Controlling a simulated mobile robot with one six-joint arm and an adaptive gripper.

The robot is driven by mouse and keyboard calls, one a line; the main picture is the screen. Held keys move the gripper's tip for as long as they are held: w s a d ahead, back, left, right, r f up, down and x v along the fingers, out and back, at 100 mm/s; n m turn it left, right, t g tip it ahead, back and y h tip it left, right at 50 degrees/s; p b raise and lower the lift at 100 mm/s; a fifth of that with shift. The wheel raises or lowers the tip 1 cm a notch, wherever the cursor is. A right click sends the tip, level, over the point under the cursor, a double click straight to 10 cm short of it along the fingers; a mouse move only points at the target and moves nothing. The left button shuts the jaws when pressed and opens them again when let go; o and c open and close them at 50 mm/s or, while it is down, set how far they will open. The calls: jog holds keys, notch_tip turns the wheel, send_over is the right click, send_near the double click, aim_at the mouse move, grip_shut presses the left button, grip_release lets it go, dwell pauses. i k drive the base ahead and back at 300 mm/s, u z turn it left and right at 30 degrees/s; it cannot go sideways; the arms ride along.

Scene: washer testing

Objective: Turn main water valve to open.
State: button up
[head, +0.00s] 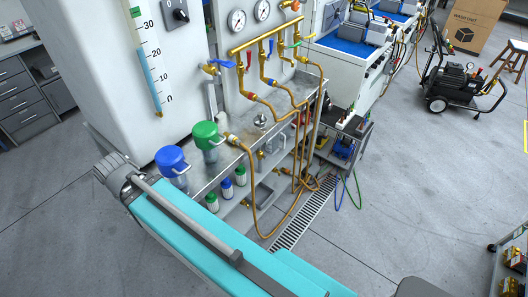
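A brass pipe manifold (262,40) is mounted on the white panel at the upper middle. A valve with a blue lever (221,64) sits on the panel at its left. The manifold's branches carry a red lever (249,58), another blue lever (271,46) and a green lever (294,45). No label shows which is the main water valve, and the levers are too small to tell open from closed. My gripper is not seen in the head view.
A steel bench (230,165) below the manifold carries blue-lidded (172,158) and green-lidded (206,134) containers. Brown hoses (255,205) hang to the floor by a drain grate (300,215). A long teal-and-grey part crosses the lower left. Floor at right is mostly clear before the compressor (457,80).

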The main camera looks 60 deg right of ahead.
aim_at(277, 150)
jog(key=u, duration=0.15)
jog(key=k, duration=1.15)
jog(key=z, duration=1.6)
jog(key=i, duration=0.5)
jog(key=u, duration=0.1)
